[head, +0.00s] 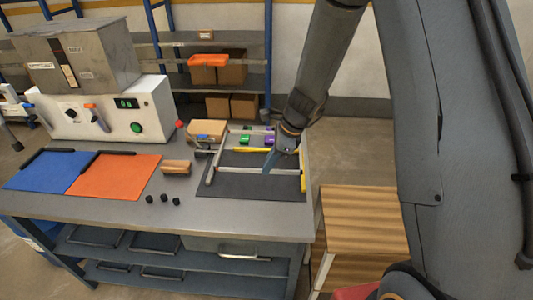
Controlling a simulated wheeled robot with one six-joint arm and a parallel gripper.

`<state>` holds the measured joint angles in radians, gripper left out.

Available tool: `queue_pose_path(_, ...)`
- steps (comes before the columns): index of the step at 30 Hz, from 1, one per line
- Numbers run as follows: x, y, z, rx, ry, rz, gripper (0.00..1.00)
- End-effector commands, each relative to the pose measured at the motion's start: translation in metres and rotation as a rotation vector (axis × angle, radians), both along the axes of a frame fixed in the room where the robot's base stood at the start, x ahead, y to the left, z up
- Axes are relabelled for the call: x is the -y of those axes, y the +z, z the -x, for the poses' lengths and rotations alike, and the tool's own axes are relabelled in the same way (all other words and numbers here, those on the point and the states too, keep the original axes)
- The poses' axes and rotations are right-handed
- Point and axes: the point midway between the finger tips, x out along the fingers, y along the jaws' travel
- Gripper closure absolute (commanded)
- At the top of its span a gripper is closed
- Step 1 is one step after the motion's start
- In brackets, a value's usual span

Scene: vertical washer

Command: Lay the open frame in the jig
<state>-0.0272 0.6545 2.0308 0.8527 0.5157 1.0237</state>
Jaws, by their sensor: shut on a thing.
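The open frame (214,168) is made of slim pale silver bars and lies over or just above a dark grey mat (245,190) at the right end of the workbench. My gripper (268,168) reaches down from the upper right and is shut on a bar of the frame. Its body hides part of the frame. I cannot tell whether the frame touches the surface below. The jig is not clearly distinct from the mat and bars. A yellow strip (250,150), a green piece (244,140) and a purple piece (270,140) show around the frame's far side.
A blue mat (40,170) and an orange mat (115,177) lie at the left. A wooden block (176,167) and black knobs (163,199) sit mid-bench. A grey-white machine (110,108) stands behind. A wooden stand (362,215) is right of the bench.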

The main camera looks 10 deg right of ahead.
Motion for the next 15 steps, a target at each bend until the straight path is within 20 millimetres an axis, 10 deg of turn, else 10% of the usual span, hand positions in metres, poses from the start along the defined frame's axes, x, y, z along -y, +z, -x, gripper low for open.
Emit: queue_pose_path(15,0.001,-0.033,-0.001,0.001,0.000,0.000,1.00)
